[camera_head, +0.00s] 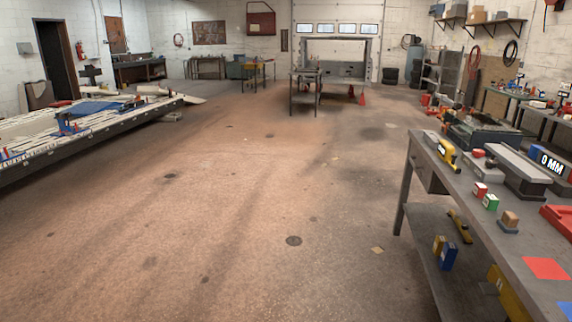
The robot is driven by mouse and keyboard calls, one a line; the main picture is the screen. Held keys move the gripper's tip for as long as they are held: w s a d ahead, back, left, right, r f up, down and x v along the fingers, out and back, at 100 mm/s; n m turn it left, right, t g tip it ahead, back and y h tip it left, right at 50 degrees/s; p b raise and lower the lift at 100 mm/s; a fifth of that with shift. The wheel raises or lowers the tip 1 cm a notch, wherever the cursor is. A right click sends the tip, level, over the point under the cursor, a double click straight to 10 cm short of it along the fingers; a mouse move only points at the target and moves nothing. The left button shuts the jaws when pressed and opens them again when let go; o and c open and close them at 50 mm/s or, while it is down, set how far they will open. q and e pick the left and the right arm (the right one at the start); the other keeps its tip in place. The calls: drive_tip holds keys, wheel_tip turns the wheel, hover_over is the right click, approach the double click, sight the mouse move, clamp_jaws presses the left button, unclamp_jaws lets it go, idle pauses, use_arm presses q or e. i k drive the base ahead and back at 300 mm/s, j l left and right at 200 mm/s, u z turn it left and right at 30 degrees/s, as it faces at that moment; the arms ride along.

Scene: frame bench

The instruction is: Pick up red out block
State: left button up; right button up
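A small red block (480,189) with a pale side face stands on the grey workbench (515,250) at the right. Any lettering on it is too small to read. A similar green block (491,202) stands just right of it and nearer to me. Neither of my grippers is in view, so nothing shows near the red block.
A yellow tool (447,153), a grey rail-like piece (519,172), a brown-topped block (510,220), a red tray (559,221) and a flat red square (545,268) lie on the workbench. A lower shelf (430,222) holds several items. The floor (215,220) left of the bench is open.

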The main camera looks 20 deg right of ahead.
sight(480, 189)
drive_tip(key=i+l+z, duration=0.1)
drive_tip(key=i+z, duration=0.35)
drive_tip(key=i+j+z, duration=0.1)
drive_tip(key=i+z, duration=0.35)
drive_tip(key=i, duration=0.15)
